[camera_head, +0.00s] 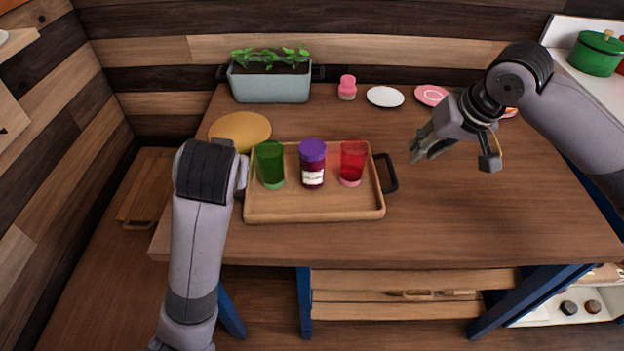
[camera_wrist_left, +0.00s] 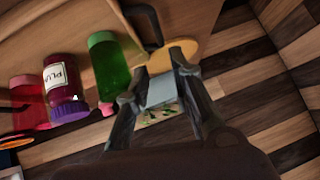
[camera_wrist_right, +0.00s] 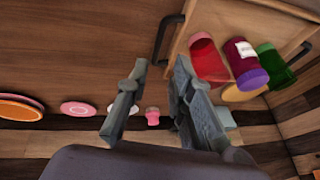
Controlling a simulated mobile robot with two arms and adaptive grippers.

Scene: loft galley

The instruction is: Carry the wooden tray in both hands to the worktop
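The wooden tray (camera_head: 290,210) rests on the wooden table (camera_head: 480,220). It holds a green cup (camera_head: 270,165), a jar with a purple lid (camera_head: 312,163) and a red cup (camera_head: 353,162), all upright. Its black right handle (camera_head: 389,173) is clear; the left one is hidden by my left arm in the head view. My right gripper (camera_head: 426,145) is open and empty, above the table right of that handle; the handle shows beyond its fingers in the right wrist view (camera_wrist_right: 165,38). My left gripper (camera_wrist_left: 165,62) is open near the left handle (camera_wrist_left: 147,25), apparently not gripping it.
A planter (camera_head: 270,84) stands at the back, with a pink bottle (camera_head: 347,88), a white plate (camera_head: 385,96) and a pink plate (camera_head: 431,95) to its right. A round yellow board (camera_head: 240,130) lies behind the tray. A green pot (camera_head: 596,54) stands on a white surface (camera_head: 570,45) at right.

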